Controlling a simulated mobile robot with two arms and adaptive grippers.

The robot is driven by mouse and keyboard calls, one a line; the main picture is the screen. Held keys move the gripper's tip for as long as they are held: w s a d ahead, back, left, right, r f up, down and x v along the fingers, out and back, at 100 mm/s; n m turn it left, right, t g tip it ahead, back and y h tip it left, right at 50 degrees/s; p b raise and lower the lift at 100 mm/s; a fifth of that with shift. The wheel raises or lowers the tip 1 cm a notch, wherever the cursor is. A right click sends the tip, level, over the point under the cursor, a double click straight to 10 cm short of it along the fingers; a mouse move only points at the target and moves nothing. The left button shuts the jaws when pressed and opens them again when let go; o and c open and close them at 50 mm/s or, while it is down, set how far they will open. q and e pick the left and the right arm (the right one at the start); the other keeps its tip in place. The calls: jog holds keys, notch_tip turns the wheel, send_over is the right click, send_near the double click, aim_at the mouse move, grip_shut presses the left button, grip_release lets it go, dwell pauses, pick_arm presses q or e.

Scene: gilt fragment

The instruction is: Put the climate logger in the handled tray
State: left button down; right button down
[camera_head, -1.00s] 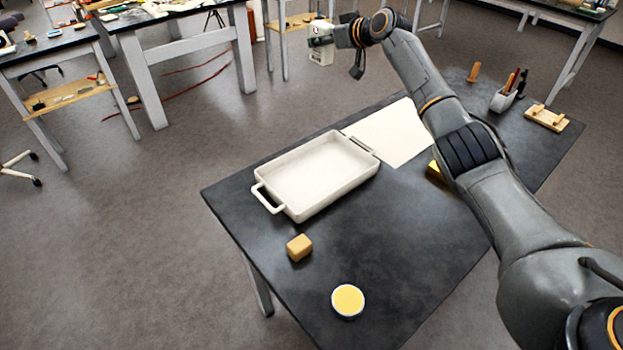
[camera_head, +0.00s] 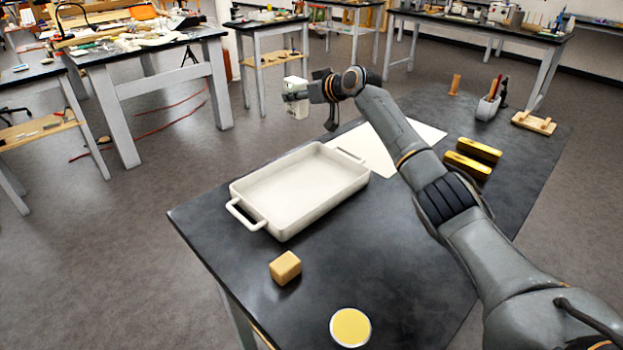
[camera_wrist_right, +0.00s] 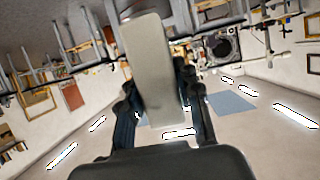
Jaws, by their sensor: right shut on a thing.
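The white handled tray (camera_head: 262,228) sits empty on the dark table, with a looped handle at each end. My right gripper (camera_head: 300,92) is shut on a small white box, the climate logger (camera_head: 297,109), and holds it in the air. In the head view they appear above the tray's far side, apart from it. In the right wrist view the logger (camera_wrist_right: 150,75) shows as a pale slab between the dark fingers. My left gripper is not in view.
A white sheet (camera_head: 378,152) lies beside the tray. Two gold bars (camera_head: 467,165), a wooden block (camera_head: 285,267), a yellow-topped round container (camera_head: 350,327), a pen holder (camera_head: 488,107) and a wooden stand (camera_head: 534,122) are also on the table (camera_head: 400,260).

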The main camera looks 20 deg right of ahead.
aim_at(299, 118)
jog(key=s+f, duration=0.1)
jog(key=s, duration=0.1)
jog(key=s+f, duration=0.1)
jog(key=s, duration=0.2)
jog(key=s+f+p, duration=0.1)
jog(key=s, duration=0.1)
jog(key=shift+s+d+f, duration=0.15)
jog(key=shift+s+d, duration=0.15)
jog(key=shift+d, duration=0.1)
jog(key=s+f, duration=0.2)
jog(key=s+f+p, duration=0.1)
jog(key=s+f, duration=0.2)
jog(key=shift+s+d+f, duration=0.1)
jog(key=shift+d+f, duration=0.05)
jog(key=shift+f, duration=0.2)
jog(key=f, duration=0.3)
jog(key=shift+s, duration=0.2)
jog(key=shift+f, duration=0.25)
jog(key=shift+f, duration=0.1)
jog(key=c, duration=0.9)
grip_release()
jog(key=shift+c, duration=0.2)
